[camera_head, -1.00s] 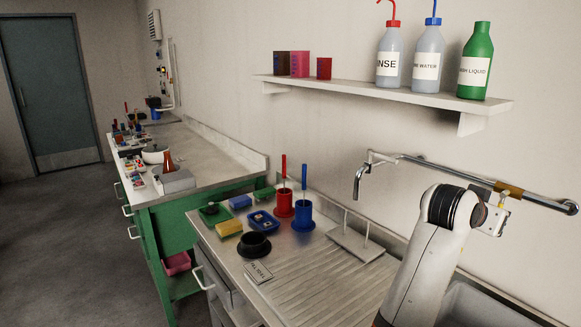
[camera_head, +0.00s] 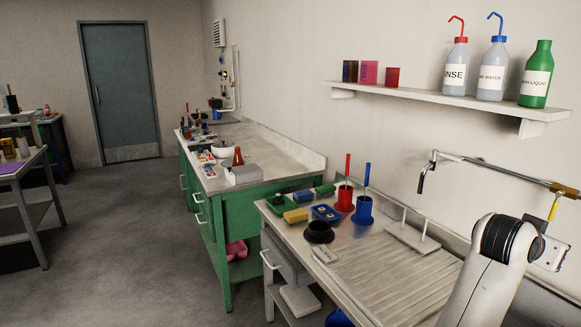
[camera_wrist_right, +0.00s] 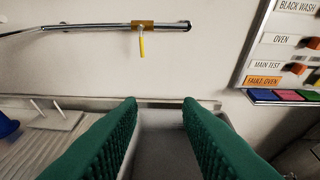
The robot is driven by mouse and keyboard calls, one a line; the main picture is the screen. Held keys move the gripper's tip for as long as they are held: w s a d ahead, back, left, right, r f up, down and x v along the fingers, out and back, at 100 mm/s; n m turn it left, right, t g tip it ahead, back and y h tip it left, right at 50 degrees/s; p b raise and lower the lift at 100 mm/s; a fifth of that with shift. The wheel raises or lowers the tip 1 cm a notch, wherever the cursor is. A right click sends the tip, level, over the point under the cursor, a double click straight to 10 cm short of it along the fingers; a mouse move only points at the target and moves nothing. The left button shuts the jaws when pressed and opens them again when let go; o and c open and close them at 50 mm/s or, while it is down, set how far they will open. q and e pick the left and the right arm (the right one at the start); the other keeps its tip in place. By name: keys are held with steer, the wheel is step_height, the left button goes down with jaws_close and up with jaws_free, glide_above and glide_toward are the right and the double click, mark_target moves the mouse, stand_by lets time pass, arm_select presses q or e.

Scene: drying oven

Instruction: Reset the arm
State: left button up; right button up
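My right arm (camera_head: 488,270) rises at the lower right of the head view, beside the sink counter. Its gripper is outside that view. In the right wrist view, my right gripper (camera_wrist_right: 160,112) has its two green ribbed fingers wide apart with nothing between them. It hangs over the grey sink basin (camera_wrist_right: 158,150), facing the wall. A chrome tap pipe (camera_wrist_right: 90,27) with a brass section and a yellow lever (camera_wrist_right: 141,46) is on the wall ahead of it. My left gripper is in neither current view.
A wall shelf (camera_head: 450,98) carries bottles. A labelled panel (camera_wrist_right: 285,45) is right of the gripper. Open floor (camera_head: 130,240) lies left.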

steer(key=s+a+f+n+t+y, duration=0.1)
steer(key=s+a+f+n+y, duration=0.3)
steer(key=f, duration=0.7)
steer(key=s+a+f+n+y, duration=0.1)
steer(key=s+a+f+n, duration=0.4)
steer(key=f, duration=0.6)
steer(key=s+a+f+n+g+y, duration=0.2)
steer(key=s+a+f+n+y, duration=0.15)
steer(key=s+a+f, duration=0.4)
steer(key=s+a+f+n+g+y, duration=0.2)
steer(key=s+a+f+y, duration=0.25)
steer(key=s+a, duration=0.5)
step_height(320, 180, down, 25)
steer(key=s+d+g+h, duration=0.1)
steer(key=s+d, duration=0.1)
steer(key=s+d+f+g, duration=0.1)
steer(key=s+d+f, duration=0.2)
steer(key=s+f, duration=1.3)
steer(key=shift+s+f, duration=0.4)
steer(key=shift+f, duration=0.55)
